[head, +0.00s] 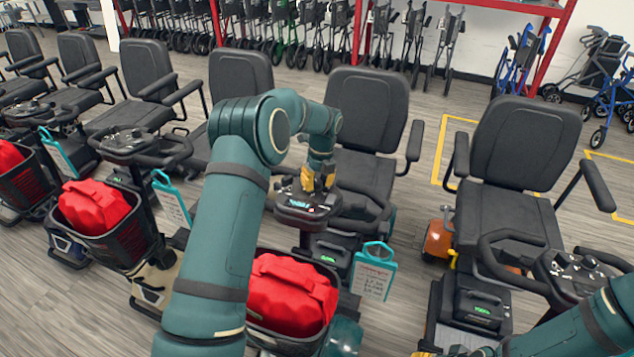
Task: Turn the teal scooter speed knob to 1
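The teal scooter stands in the middle of the head view, with a black seat (368,110), a teal front fender (343,338) and a dark control console (299,206) with a small lit display. My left gripper (318,184), with yellow fingers, is over the upper right part of this console. It touches or nearly touches the console. The speed knob is not visible; the gripper covers that area. Whether the fingers are closed on anything is too small to tell. My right arm comes in at the lower right; only a yellow bit (425,354), probably its gripper, shows at the bottom edge.
A red bag (293,295) sits in the teal scooter's front basket, and a teal-framed tag (375,271) hangs beside it. An orange scooter (440,239) stands to the right. Several other scooters line the left. Walkers stand along the back. Bare floor lies between the scooters.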

